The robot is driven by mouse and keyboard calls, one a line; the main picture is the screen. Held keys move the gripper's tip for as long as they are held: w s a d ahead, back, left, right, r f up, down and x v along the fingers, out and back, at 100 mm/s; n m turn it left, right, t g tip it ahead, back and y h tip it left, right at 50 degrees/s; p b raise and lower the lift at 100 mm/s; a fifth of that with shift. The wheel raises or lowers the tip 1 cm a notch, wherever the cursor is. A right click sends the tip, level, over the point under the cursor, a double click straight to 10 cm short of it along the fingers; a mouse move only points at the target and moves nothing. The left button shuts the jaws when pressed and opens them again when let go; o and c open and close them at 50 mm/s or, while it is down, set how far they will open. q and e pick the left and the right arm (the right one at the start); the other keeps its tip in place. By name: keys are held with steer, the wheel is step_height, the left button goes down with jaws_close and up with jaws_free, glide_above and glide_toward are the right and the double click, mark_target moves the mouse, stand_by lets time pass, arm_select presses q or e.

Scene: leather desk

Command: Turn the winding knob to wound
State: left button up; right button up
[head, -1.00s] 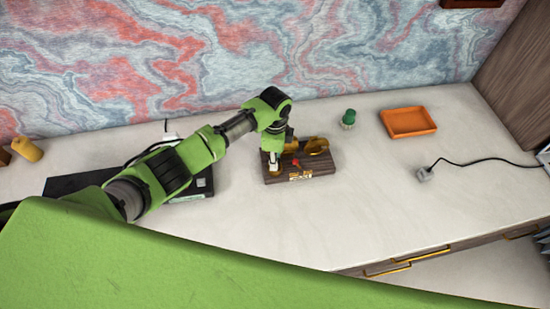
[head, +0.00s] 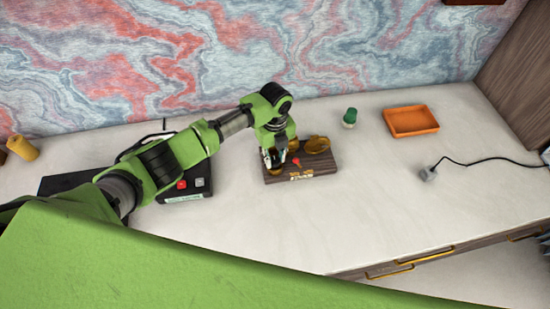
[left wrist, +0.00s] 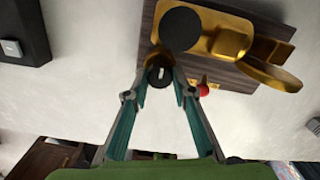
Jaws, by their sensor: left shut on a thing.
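A wooden block (head: 327,166) with brass parts lies on the desk, and it also shows in the left wrist view (left wrist: 222,75). A dark round knob (left wrist: 160,74) with a white mark sits at the block's edge in the left wrist view. My left gripper (head: 273,162) is over the left part of the block. In the left wrist view its two fingers (left wrist: 160,82) are on either side of the knob, shut on it. In the head view the gripper hides the knob. My right gripper is not in view.
A small red part (head: 296,162) is on the block, close to my left gripper. A black device (head: 190,185) with a red button stands left of it. A green-topped object (head: 349,118) and an orange tray (head: 411,120) are at the right. The desk front is clear.

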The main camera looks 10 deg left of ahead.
mark_target(275, 160)
arm_select(q)
steer(key=m+b, duration=0.2)
steer(key=m, duration=0.3)
steer(key=shift+w+m, duration=0.1)
steer(key=shift+m, duration=0.2)
steer(key=m+b, duration=0.1)
steer(key=m, duration=0.3)
steer(key=shift+m+b, duration=0.65)
steer(key=shift+m, duration=0.55)
steer(key=shift+r, duration=0.1)
steer(key=o, duration=1.1)
step_height(275, 160, up, 12)
